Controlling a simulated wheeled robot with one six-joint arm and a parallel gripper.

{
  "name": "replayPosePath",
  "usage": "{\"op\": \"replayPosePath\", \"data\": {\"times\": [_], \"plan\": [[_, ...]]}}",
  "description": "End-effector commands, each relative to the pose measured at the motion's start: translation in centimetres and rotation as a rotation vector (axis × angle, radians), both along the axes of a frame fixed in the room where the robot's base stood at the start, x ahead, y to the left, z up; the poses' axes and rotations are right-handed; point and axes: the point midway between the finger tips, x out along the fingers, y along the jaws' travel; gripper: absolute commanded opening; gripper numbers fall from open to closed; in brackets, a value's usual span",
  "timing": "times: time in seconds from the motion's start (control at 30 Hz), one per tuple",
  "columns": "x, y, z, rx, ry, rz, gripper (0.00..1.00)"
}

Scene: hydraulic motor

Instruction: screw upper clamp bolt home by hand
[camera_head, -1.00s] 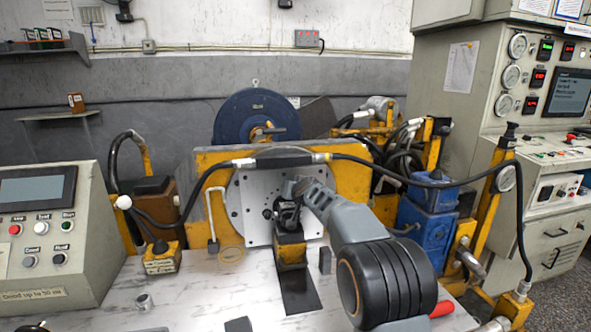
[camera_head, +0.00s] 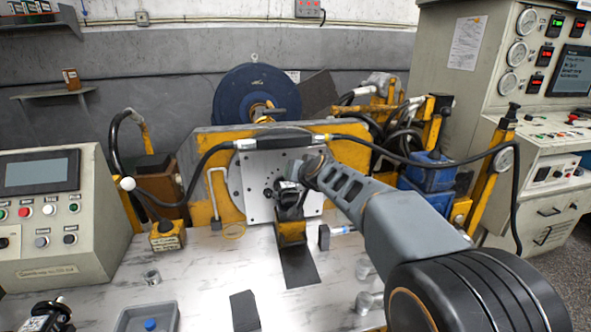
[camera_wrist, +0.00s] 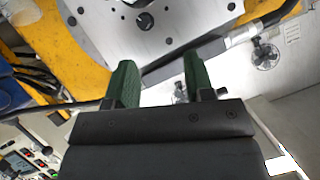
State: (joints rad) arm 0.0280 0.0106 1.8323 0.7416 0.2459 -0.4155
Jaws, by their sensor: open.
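A pale face plate (camera_head: 256,205) with several holes is fixed to a yellow-edged upright stand (camera_head: 349,155) at the middle of the bench. My arm reaches from the lower right, and my gripper (camera_head: 286,198) is in front of the plate, partly hidden by my wrist. I cannot pick out the upper clamp bolt in either view. A yellow block (camera_head: 292,231) stands below my gripper.
A black hose (camera_head: 420,184) arches across the stand. A control box (camera_head: 45,215) is on the left. A grey tray (camera_head: 146,318) with a blue piece, metal fittings (camera_head: 366,302) and a dark block (camera_head: 245,311) lie on the bench (camera_head: 205,270). Bare bench lies front left of centre.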

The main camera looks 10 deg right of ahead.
Motion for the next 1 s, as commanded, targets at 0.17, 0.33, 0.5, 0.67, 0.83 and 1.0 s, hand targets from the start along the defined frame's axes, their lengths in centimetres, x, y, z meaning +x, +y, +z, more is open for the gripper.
{"op": "replayPosePath", "data": {"times": [0.17, 0.33, 0.5, 0.67, 0.83, 1.0], "plan": [[0.3, 0.7, 0.4, 0.229, 0.028, -0.005, 0.48], [0.3, 0.7, 0.9, 0.323, 0.038, -0.006, 0.48], [0.3, 0.8, 1.2, 0.362, 0.042, -0.004, 0.48], [0.3, 0.8, 1.3, 0.367, 0.043, -0.005, 0.48], [0.3, 0.8, 1.3, 0.365, 0.043, -0.004, 0.48], [-3.0, 1.6, -1.3, 0.286, 0.136, 0.036, 0.48]]}}
